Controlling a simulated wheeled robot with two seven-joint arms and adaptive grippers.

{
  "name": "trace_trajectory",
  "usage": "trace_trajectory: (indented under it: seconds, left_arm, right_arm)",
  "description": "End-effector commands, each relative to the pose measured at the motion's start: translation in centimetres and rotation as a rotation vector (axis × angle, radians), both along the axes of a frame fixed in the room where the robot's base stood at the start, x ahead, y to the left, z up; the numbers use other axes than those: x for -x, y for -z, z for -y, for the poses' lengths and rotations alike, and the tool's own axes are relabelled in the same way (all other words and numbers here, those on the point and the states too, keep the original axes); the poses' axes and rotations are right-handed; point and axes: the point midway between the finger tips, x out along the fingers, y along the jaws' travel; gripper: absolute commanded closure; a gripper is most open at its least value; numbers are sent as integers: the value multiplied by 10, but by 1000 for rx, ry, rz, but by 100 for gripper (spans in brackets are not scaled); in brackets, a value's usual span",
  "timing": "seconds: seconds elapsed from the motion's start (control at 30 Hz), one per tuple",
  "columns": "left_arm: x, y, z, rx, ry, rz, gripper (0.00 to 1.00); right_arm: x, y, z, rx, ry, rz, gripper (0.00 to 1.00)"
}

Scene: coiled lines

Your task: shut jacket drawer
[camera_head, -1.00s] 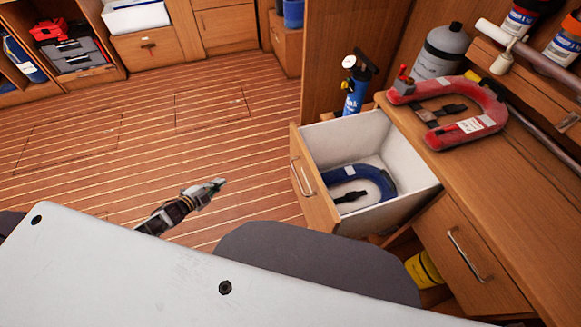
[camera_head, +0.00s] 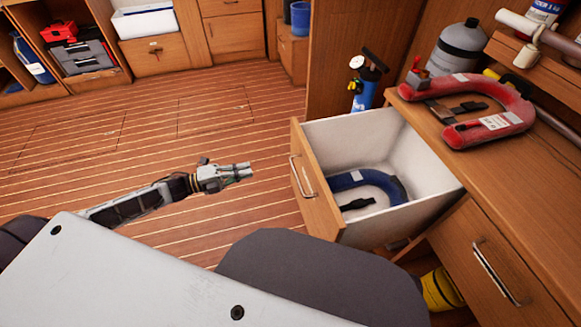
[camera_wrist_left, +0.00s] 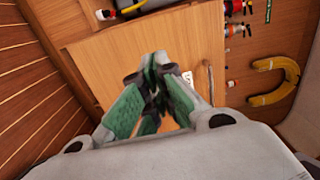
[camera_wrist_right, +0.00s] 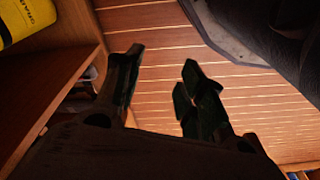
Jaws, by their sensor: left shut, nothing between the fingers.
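The jacket drawer (camera_head: 318,186) stands pulled out from the wooden cabinet, with pale inner walls and a metal bar handle (camera_head: 301,176) on its front. A blue inflatable life jacket (camera_head: 374,181) lies inside it. My left gripper (camera_head: 250,172) is shut and empty, to the left of the drawer front and apart from it. In the left wrist view, its green-padded fingers (camera_wrist_left: 155,75) come together in front of a wooden panel. My right gripper (camera_wrist_right: 163,62) is open and empty in the right wrist view; the head view does not show it.
A red life jacket (camera_head: 470,112) lies on the counter above, near a grey cylinder (camera_head: 459,52). A blue pump (camera_head: 365,85) stands behind the drawer. A closed drawer (camera_head: 480,250) is at the right, with a yellow cylinder (camera_head: 440,290) low beside it. The floor left is clear.

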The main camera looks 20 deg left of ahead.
Motion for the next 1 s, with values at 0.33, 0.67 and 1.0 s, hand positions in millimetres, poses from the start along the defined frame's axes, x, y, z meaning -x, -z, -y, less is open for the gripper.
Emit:
trace_trajectory:
  seconds: [0.33, 0.67, 1.0]
  left_arm:
    - [7, -6, 10, -8, 52, 37, 100]
    - [6, -6, 12, -7, 51, 36, 100]
    - [-4, -6, 26, -8, 52, 38, 100]
  right_arm:
    - [-1, -6, 0, -2, -1, 2, 60]
    - [-1, -6, -1, -2, -1, 3, 60]
    - [-2, -9, -2, -6, -2, 10, 60]
